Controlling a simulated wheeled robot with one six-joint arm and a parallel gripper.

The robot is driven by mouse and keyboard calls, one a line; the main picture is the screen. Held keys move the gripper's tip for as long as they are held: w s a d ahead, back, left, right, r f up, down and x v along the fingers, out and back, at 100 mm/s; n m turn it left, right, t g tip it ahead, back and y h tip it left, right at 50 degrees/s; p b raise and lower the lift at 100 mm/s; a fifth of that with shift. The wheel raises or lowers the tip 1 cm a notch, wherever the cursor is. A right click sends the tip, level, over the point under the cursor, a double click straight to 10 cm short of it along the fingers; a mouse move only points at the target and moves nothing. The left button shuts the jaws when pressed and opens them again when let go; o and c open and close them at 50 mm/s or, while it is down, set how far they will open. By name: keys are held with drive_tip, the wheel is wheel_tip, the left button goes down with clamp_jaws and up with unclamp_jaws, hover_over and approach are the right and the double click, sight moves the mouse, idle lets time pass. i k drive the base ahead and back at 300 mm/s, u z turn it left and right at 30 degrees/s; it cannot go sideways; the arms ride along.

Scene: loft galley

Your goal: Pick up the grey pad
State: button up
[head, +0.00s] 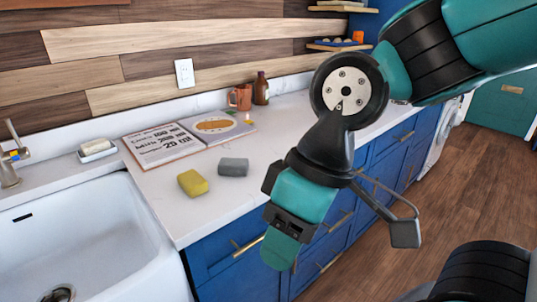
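The grey pad (233,167) is a small block lying flat on the white counter, just right of a yellow sponge-like block (193,183) and apart from it. My gripper (345,232) hangs in front of the blue cabinets, right of the grey pad in the picture and away from it. Its two finger parts stand wide apart and nothing shows between them. The grey pad is in full view and nothing covers it.
An open cookbook (160,146) lies behind the pad. A copper-coloured mug (240,97) and brown bottle (262,89) stand near the wall. A white sink (92,205) is at left, with a soap dish (97,151) beyond it. Counter right of the pad is clear.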

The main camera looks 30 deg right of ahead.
sight(230, 167)
drive_tip(key=z, duration=0.2)
drive_tip(key=i, duration=0.7)
drive_tip(key=u, duration=1.55)
